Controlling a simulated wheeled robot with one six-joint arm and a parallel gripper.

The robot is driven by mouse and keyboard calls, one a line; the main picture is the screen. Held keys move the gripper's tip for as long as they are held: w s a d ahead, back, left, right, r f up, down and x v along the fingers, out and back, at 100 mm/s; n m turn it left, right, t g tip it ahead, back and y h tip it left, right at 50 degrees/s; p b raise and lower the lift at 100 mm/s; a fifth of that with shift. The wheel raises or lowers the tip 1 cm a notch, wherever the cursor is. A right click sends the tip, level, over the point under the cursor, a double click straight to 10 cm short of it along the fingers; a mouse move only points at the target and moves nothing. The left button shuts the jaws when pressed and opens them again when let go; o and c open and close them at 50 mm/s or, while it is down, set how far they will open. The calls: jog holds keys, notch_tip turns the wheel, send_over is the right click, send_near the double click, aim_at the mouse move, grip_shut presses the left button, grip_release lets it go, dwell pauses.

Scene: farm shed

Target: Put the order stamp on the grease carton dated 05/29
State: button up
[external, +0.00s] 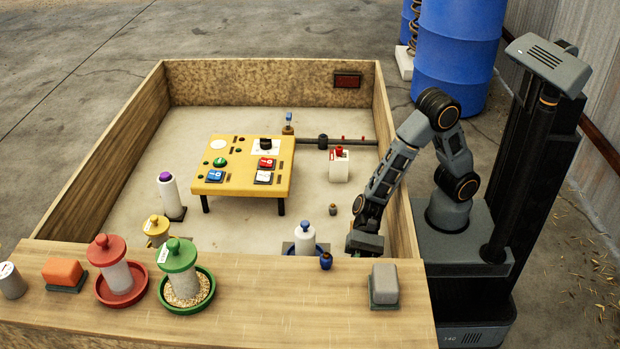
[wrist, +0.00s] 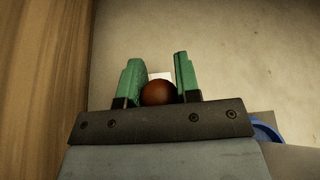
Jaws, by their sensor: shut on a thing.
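My gripper (external: 365,246) is low inside the pen, near its front right corner. In the wrist view its two green fingers (wrist: 158,60) are shut on a round reddish-brown knob (wrist: 158,93). The knob looks like the handle of the order stamp; what is below it is mostly hidden. A small white patch (wrist: 160,76) shows just beyond the knob, between the fingers; I cannot tell what it is. A white box with a red top (external: 339,166) stands further back on the pen floor. I cannot make out any carton dated 05/29.
A yellow panel table (external: 225,188) with buttons stands mid-pen. A blue-topped feeder (external: 304,240) is left of my gripper; its blue dish edge shows in the wrist view (wrist: 268,131). A wooden ledge (external: 250,300) holds red and green feeders. The pen's right wall (external: 401,215) is close.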

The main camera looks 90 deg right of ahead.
jog(key=shift+f, duration=0.1)
jog(key=o, duration=0.9)
jog(key=shift+d+r, duration=0.1)
jog(key=shift+r, duration=0.2)
jog(key=p+v, duration=0.1)
jog(key=v, duration=0.3)
jog(key=shift+d+r, duration=0.15)
jog(key=shift+d, duration=0.1)
jog(key=shift+d+r+p, duration=0.1)
jog(key=shift+r+p, duration=1.45)
jog(key=shift+r, duration=1.85)
